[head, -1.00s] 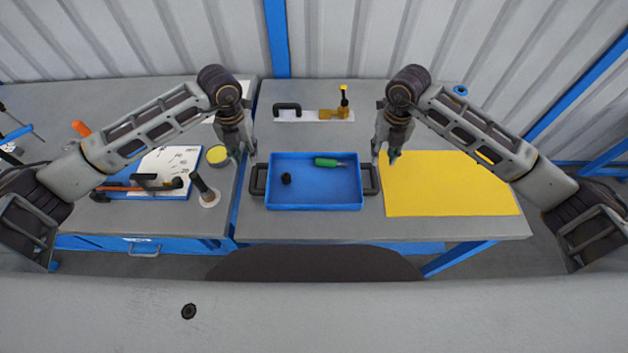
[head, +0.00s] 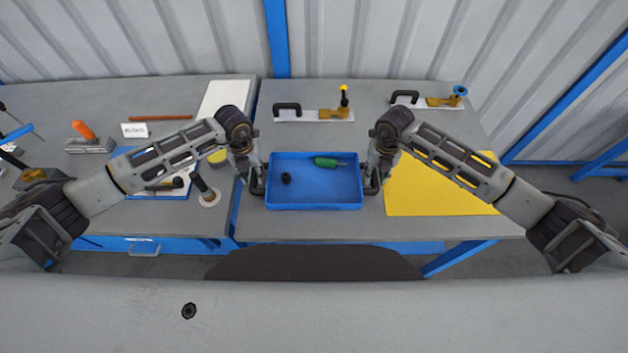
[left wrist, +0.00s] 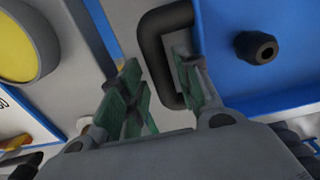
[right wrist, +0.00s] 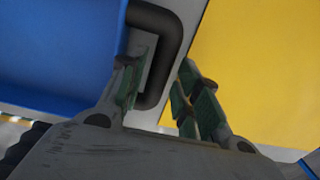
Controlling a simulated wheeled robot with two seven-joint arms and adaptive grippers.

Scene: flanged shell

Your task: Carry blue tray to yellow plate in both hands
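The blue tray (head: 320,200) sits on the grey table and holds a green-handled tool (head: 328,162) and a small black knob (head: 286,178). It has a black handle at each end. My left gripper (head: 255,182) is open at the left handle; in the left wrist view the handle (left wrist: 152,50) passes between its fingers. My right gripper (head: 373,182) is open at the right handle; in the right wrist view the handle (right wrist: 165,60) lies between its fingers. The yellow plate (head: 430,195) lies flat to the right of the tray, partly behind my right arm.
Two clamps with black handles, one at centre (head: 312,113) and one at right (head: 430,101), lie behind the tray. An orange-handled trowel (head: 88,138), a label card and a round yellow-topped tin (head: 217,156) are on the left table. The yellow plate is clear.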

